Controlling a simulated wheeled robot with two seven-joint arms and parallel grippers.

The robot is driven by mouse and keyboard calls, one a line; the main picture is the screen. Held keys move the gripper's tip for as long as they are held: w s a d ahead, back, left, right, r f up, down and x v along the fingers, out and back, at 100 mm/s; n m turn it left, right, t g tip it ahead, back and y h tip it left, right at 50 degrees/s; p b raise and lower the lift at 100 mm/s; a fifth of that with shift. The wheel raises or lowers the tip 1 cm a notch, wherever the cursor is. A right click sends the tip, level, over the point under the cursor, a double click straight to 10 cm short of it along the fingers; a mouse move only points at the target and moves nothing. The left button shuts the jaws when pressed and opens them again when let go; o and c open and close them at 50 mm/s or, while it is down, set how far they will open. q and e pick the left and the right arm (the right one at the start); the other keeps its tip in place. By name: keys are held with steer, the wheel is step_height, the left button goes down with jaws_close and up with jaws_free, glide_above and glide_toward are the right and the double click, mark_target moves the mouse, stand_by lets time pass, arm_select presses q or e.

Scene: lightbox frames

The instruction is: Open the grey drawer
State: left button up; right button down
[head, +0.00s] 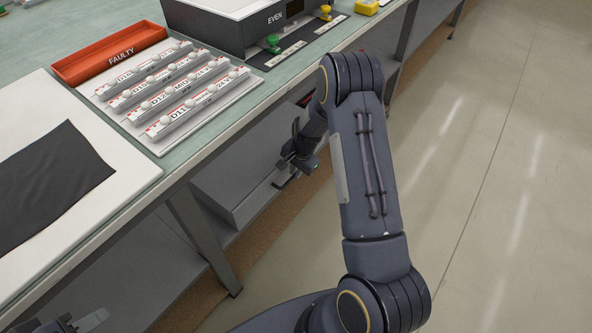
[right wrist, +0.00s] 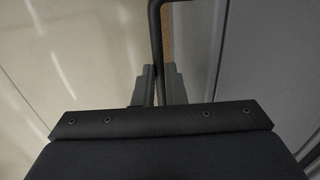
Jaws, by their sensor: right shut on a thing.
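The grey drawer (head: 228,187) is under the workbench, below the bench top's front edge. My right arm hides part of it, and I cannot tell how far it stands out. My right gripper (head: 292,172) is at the drawer's front. In the right wrist view the right gripper (right wrist: 160,88) is shut on a dark bar handle (right wrist: 156,45), which runs between its fingers and bends at the top. A pale grey panel (right wrist: 260,60) is beside the handle. My left gripper (head: 82,322) shows only partly at the bottom left, low by the bench; its opening is unclear.
The bench top (head: 60,40) holds a red FAULTY tray (head: 108,52), a white board with several labelled strips (head: 185,90), a dark EVEN box (head: 225,25) and a black cloth (head: 50,185). A bench leg (head: 205,235) stands left of the drawer. Floor (head: 500,190) to the right is clear.

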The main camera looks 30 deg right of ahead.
steer(key=shift+s, duration=0.1)
steer(key=s+d+b, duration=0.1)
steer(key=s+d, duration=0.3)
steer(key=s, duration=0.5)
steer(key=s+d+b, duration=0.2)
steer(key=s+d, duration=0.1)
steer(key=s, duration=0.6)
steer(key=shift+s+d+b, duration=0.3)
steer(key=shift+s+d, duration=0.05)
steer(key=c, duration=1.5)
jaws_free()
steer(key=r+p, duration=0.1)
steer(key=r, duration=0.1)
steer(key=s+r+p, duration=0.1)
steer(key=r, duration=0.4)
steer(key=shift+s+d+r+p, duration=0.15)
steer(key=shift+d+r+p, duration=0.15)
steer(key=shift+r+p, duration=0.1)
steer(key=shift+f, duration=0.1)
